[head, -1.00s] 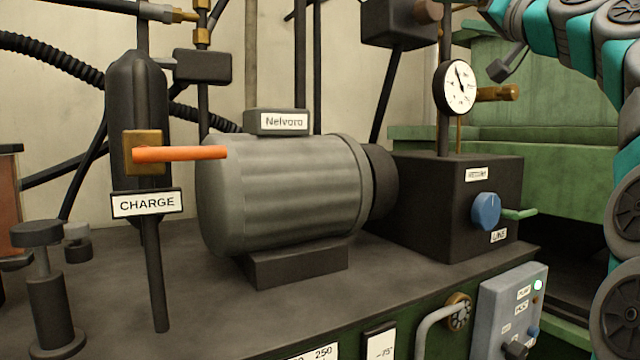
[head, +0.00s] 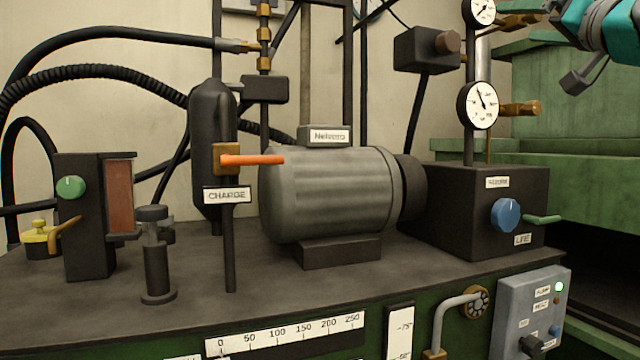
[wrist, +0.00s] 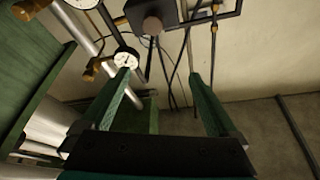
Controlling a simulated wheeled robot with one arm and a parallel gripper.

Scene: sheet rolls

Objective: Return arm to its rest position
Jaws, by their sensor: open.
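My gripper (wrist: 160,82) is in the wrist view, with its two green fingers apart and nothing between them. A white dial gauge (wrist: 125,60) and a dark box with a round knob (wrist: 152,26) show beyond the fingers. In the head view, part of my teal and grey arm is at the top right corner, in front of the green stepped structure.
A bench bears a grey motor (head: 330,195), a black block with a blue knob (head: 506,215), and an orange lever (head: 252,160) above a CHARGE label (head: 227,195). Gauges (head: 478,106) stand near my arm. A grey control box (head: 515,310) juts out at the front right.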

